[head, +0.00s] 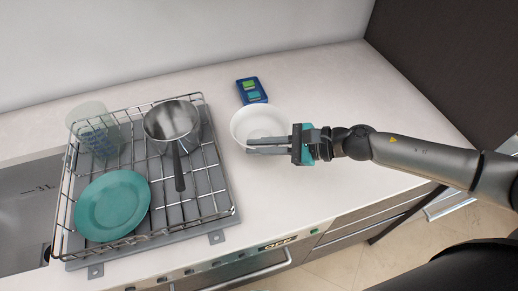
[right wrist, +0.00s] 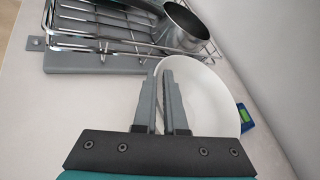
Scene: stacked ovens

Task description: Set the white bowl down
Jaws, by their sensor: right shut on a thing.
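The white bowl (head: 258,122) is over the light countertop, right of the dish rack, in the head view. My right gripper (head: 250,146) reaches in from the right with its fingers at the bowl's near side. It is shut on the bowl's rim. In the right wrist view the two fingers (right wrist: 168,100) are close together with the bowl (right wrist: 210,97) between and beyond them. I cannot tell whether the bowl's base touches the counter. My left gripper is not in view.
A wire dish rack (head: 222,190) on the left holds a teal plate (head: 112,205), a steel pan (head: 172,122) and a clear container (head: 92,125). A blue box (head: 251,90) lies just behind the bowl. The countertop (head: 330,80) is clear at the right and back.

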